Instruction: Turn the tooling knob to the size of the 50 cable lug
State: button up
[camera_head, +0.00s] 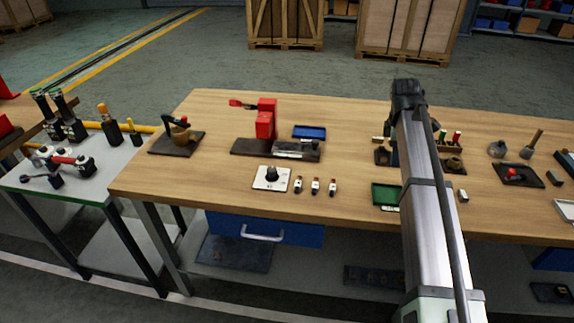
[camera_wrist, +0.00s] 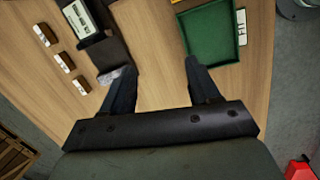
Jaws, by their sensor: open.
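The tooling knob (camera_head: 272,174) is a black knob on a white square plate (camera_head: 262,184) on the wooden table, in the head view. To its right stand three small white-and-dark pieces, apparently the cable lugs: a left one (camera_head: 298,184), a middle one (camera_head: 315,186) and a right one (camera_head: 332,187). Their size marks are too small to read, as are any marks around the knob. My gripper (camera_wrist: 163,88) is open and empty in the wrist view, above the table beside a green tray (camera_wrist: 214,84). In the head view my arm hides it, well to the right of the knob.
A red press (camera_head: 266,118) and a blue tray (camera_head: 309,132) stand behind the knob. The green tray (camera_head: 386,186) lies right of the lugs. Several small labelled blocks (camera_wrist: 62,62) and a dark fixture (camera_wrist: 108,55) lie near my gripper. Table between lugs and green tray is clear.

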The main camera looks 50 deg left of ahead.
jog(key=s+a+r+n+g, duration=0.1)
jog(key=s+a+r+n, duration=0.15)
jog(key=s+a, duration=0.45)
jog(key=s+a+r+n, duration=0.1)
jog(key=s+a+n, duration=0.3)
jog(key=s+a, duration=0.3)
jog(key=n+g, duration=0.1)
jog(key=n, duration=0.5)
send_near(272, 169)
notch_tip(272, 169, down, 8)
jog(key=shift+s+d+f, duration=0.1)
jog(key=shift+d+f, duration=0.05)
jog(key=shift+c, duration=0.2)
jog(key=c, duration=1)
